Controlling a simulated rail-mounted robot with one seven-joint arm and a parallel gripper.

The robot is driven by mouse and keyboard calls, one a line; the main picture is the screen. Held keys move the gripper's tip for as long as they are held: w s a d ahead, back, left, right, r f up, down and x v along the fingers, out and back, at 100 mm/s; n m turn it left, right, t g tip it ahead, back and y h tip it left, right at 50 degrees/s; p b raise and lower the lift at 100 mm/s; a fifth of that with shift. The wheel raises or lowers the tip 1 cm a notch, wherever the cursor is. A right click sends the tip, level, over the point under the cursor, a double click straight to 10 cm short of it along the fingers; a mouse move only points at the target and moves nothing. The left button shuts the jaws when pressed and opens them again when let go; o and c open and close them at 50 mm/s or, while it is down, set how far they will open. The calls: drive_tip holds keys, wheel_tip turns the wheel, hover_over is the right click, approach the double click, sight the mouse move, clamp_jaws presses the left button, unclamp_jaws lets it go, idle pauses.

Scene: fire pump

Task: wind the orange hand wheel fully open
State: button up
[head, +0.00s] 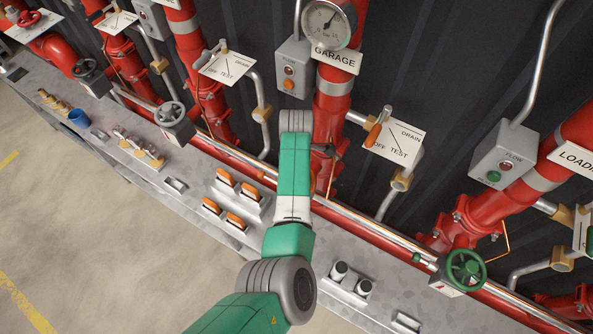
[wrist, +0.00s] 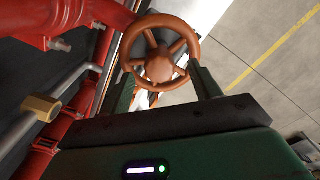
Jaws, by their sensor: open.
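The orange hand wheel (wrist: 160,68) shows in the wrist view at the top middle, with a round hub, spokes and a full rim. My gripper (wrist: 163,76) is open, with one dark green finger at the lower left of the rim and the other at its lower right. The wheel sits centred across the gap between the fingers. I cannot tell whether either finger touches the rim. In the head view my green arm hides the gripper and most or all of the wheel.
In the head view a green hand wheel (head: 466,268) is at the lower right and a grey hand wheel (head: 170,114) at the left. Red pipes and a DRAIN/TEST plate (head: 394,141) stand behind. The grey bench (head: 180,210) holds orange-topped items (head: 236,221) and a blue cup (head: 79,118).

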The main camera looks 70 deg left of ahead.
wheel_tip(320, 180, up, 6)
drive_tip(key=p, duration=0.4)
drive_tip(key=shift+r+p, duration=0.15)
drive_tip(key=shift+p, duration=0.2)
